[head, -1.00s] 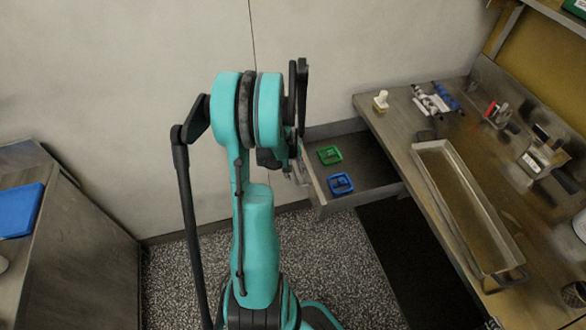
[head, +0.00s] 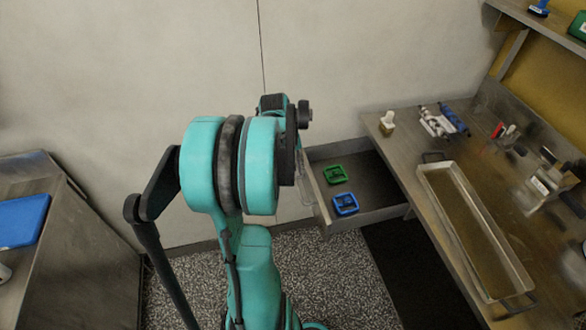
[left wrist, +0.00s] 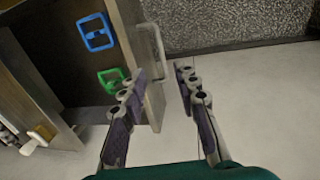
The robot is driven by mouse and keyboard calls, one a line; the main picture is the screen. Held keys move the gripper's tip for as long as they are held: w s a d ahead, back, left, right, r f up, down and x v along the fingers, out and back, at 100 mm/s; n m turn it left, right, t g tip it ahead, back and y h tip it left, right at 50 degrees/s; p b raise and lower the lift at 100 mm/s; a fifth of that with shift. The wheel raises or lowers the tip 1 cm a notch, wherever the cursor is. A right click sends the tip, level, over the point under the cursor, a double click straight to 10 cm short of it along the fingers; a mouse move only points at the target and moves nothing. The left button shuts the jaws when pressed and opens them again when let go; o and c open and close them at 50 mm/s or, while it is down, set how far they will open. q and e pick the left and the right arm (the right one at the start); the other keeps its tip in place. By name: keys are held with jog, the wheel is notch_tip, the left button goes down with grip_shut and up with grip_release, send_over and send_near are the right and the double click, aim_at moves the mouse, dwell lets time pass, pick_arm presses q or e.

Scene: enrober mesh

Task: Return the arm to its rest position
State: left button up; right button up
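My left arm (head: 262,165), teal with dark joints, rises from the bottom of the head view and is bent at its top. In that view my left gripper is largely hidden behind the arm; only dark parts show near its upper right. In the left wrist view my left gripper (left wrist: 160,75) is open, with its two fingers apart and nothing between them. Beyond them are the open drawer (left wrist: 155,100) and the pale floor or wall surface. My right gripper is in neither view.
The drawer (head: 345,225) stands open with a green frame (head: 336,174) and a blue frame (head: 345,204) inside. The bench (head: 410,165) at right holds a long metal tray (head: 428,190) and a white-knobbed piece (head: 387,122). A blue board (head: 22,222) lies on the left counter.

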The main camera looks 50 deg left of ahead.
pick_arm(q)
jog(key=shift+w+d, duration=0.1)
dwell(0.3)
jog(key=w+d+r+m+t+y, duration=0.1)
jog(key=w+d+r+m, duration=0.15)
jog(key=d, duration=0.65)
jog(key=w+d+r+m+t, duration=0.1)
jog(key=d+r+m, duration=0.3)
jog(key=d, duration=0.4)
jog(key=s+d+r+m+t, duration=0.1)
jog(key=s+d+m+t, duration=0.2)
jog(key=d+m, duration=0.4)
jog(key=d, duration=0.8)
jog(key=shift+s, duration=0.15)
jog(key=shift+d, duration=0.1)
